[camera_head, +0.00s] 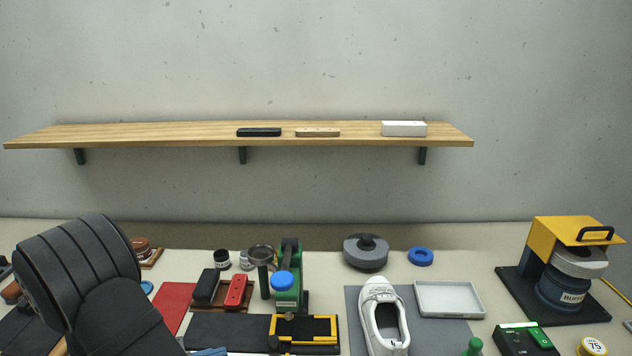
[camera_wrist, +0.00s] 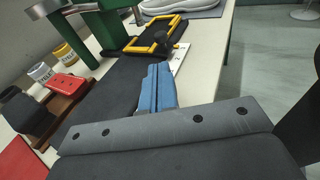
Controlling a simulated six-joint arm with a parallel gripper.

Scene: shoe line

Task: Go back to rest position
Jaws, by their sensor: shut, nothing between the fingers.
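My gripper (camera_wrist: 158,88) shows its blue fingers pressed together, shut and empty, in the wrist view. They point toward the yellow-edged black frame (camera_wrist: 155,38) and are above the dark mat (camera_wrist: 112,95). In the head view only a bit of my gripper (camera_head: 210,351) shows at the bottom edge, left of the yellow-edged black frame (camera_head: 304,329). My dark arm covers the lower left there.
A green press (camera_head: 289,263), a red block (camera_head: 236,291) and a black block (camera_head: 206,286) stand nearby. A white shoe (camera_head: 383,315), an empty grey tray (camera_head: 450,299) and a yellow-topped buffing machine (camera_head: 565,280) are on the right. A wooden shelf (camera_head: 200,133) hangs behind.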

